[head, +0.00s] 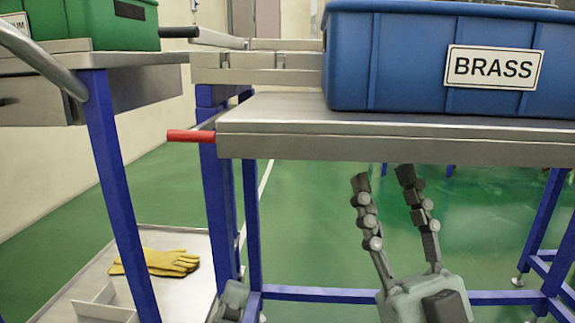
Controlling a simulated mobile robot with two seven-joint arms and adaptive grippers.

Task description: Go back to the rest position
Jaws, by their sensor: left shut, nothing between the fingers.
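My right gripper (383,178) points upward in front of the workbench's lower frame. Its two dark fingers stand apart with nothing between them, so it is open. My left gripper (232,299) shows only in part at the bottom edge, left of the right one, beside a blue table leg. It is shut and holds nothing; most of it is out of the picture.
A blue bin (400,60) labelled BRASS stands on the metal bench (290,112) above my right gripper. A red handle (190,136) sticks out left. A green bin (95,20) sits on the left table. Yellow gloves (160,262) lie on a low shelf (190,295).

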